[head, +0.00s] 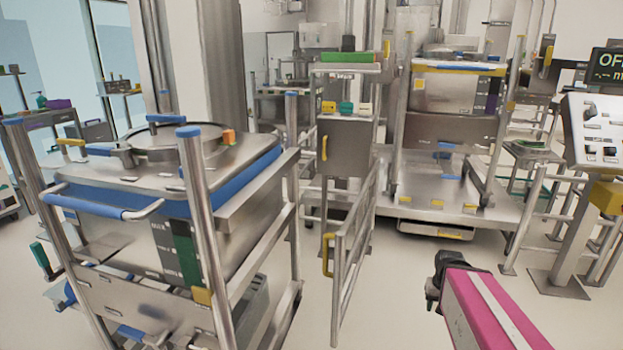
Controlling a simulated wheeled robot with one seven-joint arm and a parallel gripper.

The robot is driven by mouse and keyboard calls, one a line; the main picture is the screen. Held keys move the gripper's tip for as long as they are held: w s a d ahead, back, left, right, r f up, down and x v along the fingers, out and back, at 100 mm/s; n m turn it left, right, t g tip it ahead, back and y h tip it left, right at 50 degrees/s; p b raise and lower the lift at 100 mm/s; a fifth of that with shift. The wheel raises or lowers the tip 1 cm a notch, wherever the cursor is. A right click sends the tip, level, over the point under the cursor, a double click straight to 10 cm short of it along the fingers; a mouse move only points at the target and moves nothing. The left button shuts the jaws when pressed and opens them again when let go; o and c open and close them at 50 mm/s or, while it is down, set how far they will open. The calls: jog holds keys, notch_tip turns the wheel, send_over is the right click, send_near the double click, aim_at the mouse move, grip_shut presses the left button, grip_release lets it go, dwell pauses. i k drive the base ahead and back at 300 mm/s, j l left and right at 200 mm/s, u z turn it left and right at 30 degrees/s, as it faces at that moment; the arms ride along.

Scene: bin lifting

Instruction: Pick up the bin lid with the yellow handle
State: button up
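A steel bin (455,92) stands on a raised steel platform at the back right. Its lid (470,60) has a yellow bar-like handle (458,69) along the front edge, and the lid looks closed. A second, nearer bin (240,215) at the left has a steel lid (150,165) with blue handles and a blue rim. My gripper (437,278) is a small dark shape at the end of my pink arm, low at right of centre, far in front of the back bin. Its fingers are not clear.
A steel gate (350,250) with a yellow handle stands in the middle, beside a cabinet (345,150). The platform (440,205) has rails and posts around it. A control panel (595,130) stands at the right. Pale floor (400,300) is free around my arm.

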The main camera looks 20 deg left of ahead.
aim_at(55, 161)
jog(key=k+j+u, duration=0.1)
jog(key=k+j, duration=1.15)
jog(key=j, duration=0.7)
jog(key=k+j+u, duration=0.1)
jog(key=j, duration=0.7)
jog(key=k+j, duration=0.1)
jog(key=j, duration=1.5)
jog(key=i+j+u, duration=0.1)
jog(key=j, duration=0.8)
jog(key=i+j, duration=0.1)
jog(key=j, duration=0.75)
jog(key=u, duration=0.05)
